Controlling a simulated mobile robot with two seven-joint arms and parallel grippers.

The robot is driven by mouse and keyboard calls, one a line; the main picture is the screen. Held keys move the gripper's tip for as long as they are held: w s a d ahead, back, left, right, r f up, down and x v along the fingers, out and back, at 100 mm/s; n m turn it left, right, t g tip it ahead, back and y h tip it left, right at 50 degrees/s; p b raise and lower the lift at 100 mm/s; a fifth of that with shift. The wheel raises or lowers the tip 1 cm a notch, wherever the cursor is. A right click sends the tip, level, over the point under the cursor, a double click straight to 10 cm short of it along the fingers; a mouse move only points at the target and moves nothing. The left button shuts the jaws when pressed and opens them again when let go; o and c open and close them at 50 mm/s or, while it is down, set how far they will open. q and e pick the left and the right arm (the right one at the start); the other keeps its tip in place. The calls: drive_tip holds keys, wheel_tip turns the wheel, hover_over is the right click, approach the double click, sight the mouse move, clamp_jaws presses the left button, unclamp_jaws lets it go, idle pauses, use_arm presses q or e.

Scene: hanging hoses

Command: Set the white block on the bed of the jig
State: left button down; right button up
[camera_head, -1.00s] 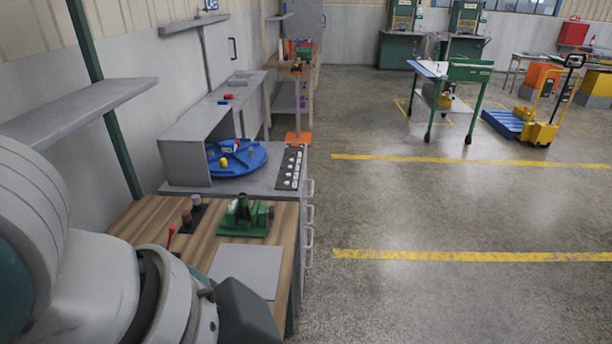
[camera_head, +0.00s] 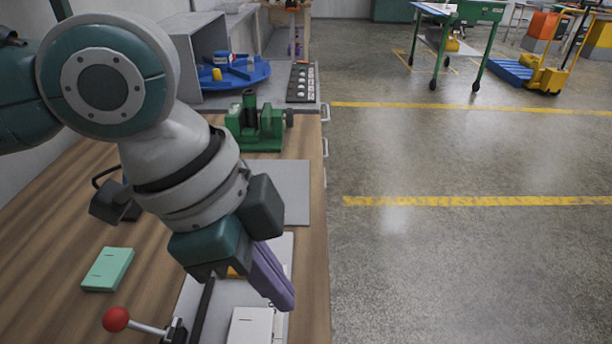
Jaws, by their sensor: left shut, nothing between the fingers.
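My left gripper (camera_head: 281,297) has purple fingers shut together with nothing between them. It points down and right over the front of the wooden bench. A white block (camera_head: 250,327) with a small dark mark shows just below and left of the fingertips, cut off by the lower picture edge. It appears to lie over a pale plate (camera_head: 188,303), which seems to be part of the jig; I cannot tell how it is seated. Beside it are a dark bar (camera_head: 202,312) and a lever with a red knob (camera_head: 116,319). My right gripper is not in view.
A mint-green block (camera_head: 107,269) lies on the bench (camera_head: 60,245) at left. A green vise-like fixture (camera_head: 257,128) stands farther back, behind a grey sheet (camera_head: 292,190). A blue turntable (camera_head: 240,73) is beyond. Open floor lies right of the bench.

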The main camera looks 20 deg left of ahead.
sight(251, 337)
use_arm(q)
drive_tip(key=b+x, duration=0.1)
drive_tip(key=x, duration=0.3)
drive_tip(key=b+x, duration=0.1)
drive_tip(key=x, duration=0.4)
drive_tip(key=shift+s+d, duration=0.2)
drive_tip(key=shift+d, duration=0.05)
drive_tip(key=a, duration=0.1)
drive_tip(key=s+a+p, duration=0.1)
drive_tip(key=a, duration=0.1)
drive_tip(key=shift+a+r, duration=0.1)
drive_tip(key=shift+a, duration=0.35)
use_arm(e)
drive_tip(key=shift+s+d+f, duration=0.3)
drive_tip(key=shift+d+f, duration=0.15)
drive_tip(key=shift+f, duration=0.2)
use_arm(q)
drive_tip(key=a, duration=0.1)
drive_tip(key=s+a+p, duration=0.1)
drive_tip(key=a, duration=0.1)
drive_tip(key=shift+r, duration=0.1)
drive_tip(key=shift+s+a, duration=0.15)
drive_tip(key=shift+a, duration=0.2)
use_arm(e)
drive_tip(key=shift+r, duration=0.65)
use_arm(q)
drive_tip(key=shift+d, duration=0.1)
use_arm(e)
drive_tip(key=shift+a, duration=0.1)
